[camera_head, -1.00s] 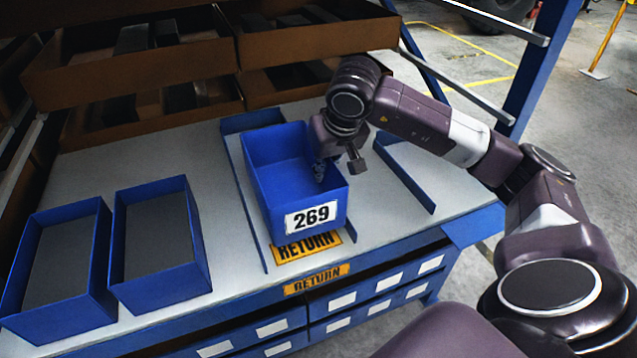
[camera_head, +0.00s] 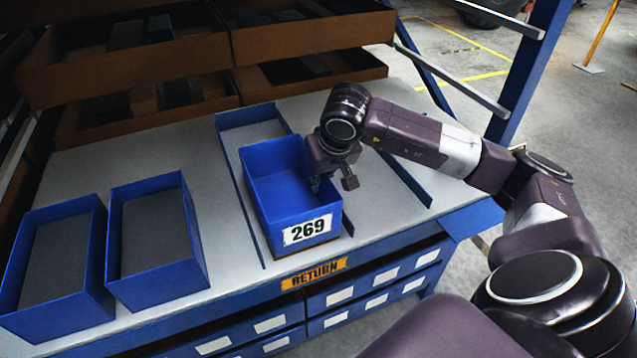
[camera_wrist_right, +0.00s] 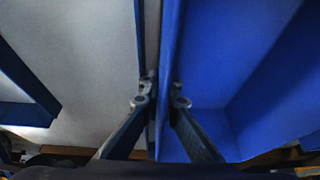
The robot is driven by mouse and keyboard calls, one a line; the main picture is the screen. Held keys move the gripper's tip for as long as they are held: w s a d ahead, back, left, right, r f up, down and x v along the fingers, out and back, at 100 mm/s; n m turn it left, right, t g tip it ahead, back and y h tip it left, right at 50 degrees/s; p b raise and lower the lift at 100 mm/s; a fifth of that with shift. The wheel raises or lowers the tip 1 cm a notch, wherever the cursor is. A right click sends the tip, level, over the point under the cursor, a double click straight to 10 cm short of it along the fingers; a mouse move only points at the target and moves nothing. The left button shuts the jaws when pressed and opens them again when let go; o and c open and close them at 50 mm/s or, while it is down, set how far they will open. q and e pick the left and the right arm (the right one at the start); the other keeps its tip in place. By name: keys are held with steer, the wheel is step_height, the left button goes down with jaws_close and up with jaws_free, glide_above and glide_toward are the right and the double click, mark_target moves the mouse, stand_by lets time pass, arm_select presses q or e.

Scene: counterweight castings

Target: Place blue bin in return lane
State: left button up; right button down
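The blue bin (camera_head: 267,165), marked 269, is upright in the return lane, between the left blue rail (camera_head: 236,178) and the right blue rail (camera_head: 404,180). Its front is close to the table's front edge, above the yellow RETURN plate (camera_head: 314,274). I cannot tell whether its base touches the table. My right gripper (camera_head: 316,186) is at the bin's right wall. In the right wrist view, the fingers of my right gripper (camera_wrist_right: 163,88) straddle that wall, with the bin's blue inside (camera_wrist_right: 220,60) on the right. My left gripper is not in view.
Two blue bins with grey insides, one at far left (camera_head: 98,260) and one beside it (camera_head: 202,235), stand on the table left of the lane. Brown shelf trays (camera_head: 310,42) overhang the back. A blue rack post (camera_head: 530,75) stands at right.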

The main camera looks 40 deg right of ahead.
steer(key=shift+f, duration=0.15)
steer(key=c, duration=2.2)
jaws_free()
steer(key=shift+o, duration=0.2)
steer(key=shift+r+p, duration=0.95)
steer(key=shift+p, duration=0.05)
steer(key=shift+b+v, duration=0.7)
steer(key=shift+v, duration=0.1)
steer(key=b+v, duration=0.1)
steer(key=v, duration=0.8)
steer(key=shift+s+r, duration=0.25)
steer(key=shift+r, duration=0.15)
steer(key=shift+a, duration=0.1)
